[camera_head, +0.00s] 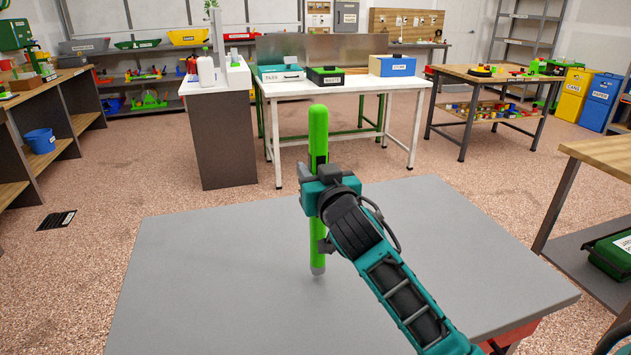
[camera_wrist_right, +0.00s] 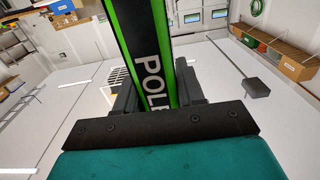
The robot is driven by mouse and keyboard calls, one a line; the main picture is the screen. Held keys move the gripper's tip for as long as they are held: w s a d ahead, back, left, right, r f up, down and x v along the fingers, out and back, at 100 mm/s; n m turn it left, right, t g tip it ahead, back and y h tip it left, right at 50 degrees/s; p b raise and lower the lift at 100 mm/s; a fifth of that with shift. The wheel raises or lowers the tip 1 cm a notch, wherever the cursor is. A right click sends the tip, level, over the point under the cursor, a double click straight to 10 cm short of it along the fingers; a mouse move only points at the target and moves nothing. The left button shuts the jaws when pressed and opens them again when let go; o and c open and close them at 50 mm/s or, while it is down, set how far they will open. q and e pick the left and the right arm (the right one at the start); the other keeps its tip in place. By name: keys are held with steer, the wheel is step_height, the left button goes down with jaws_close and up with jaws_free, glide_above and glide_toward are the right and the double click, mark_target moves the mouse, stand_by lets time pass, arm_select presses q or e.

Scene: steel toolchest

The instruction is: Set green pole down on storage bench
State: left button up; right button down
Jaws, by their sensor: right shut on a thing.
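The green pole (camera_head: 318,130) stands about upright in the head view, its grey lower tip over the grey bench top (camera_head: 200,270). I cannot tell for sure whether the tip touches the bench. My right gripper (camera_head: 318,190) is shut around the pole's middle. In the right wrist view the pole (camera_wrist_right: 165,40) runs up between the fingers, with a black label reading "POL" and more that is cut off. My left gripper is not in view.
The grey bench top is otherwise clear. Behind it, across open floor, stands a white table (camera_head: 345,84) with boxes. A wooden-topped table (camera_head: 600,150) is at the right, and a blue bucket (camera_head: 40,140) sits on a shelf at the left.

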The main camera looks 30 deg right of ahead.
steer(key=shift+f, duration=0.6)
steer(key=shift+f, duration=0.15)
steer(key=c, duration=0.7)
jaws_free()
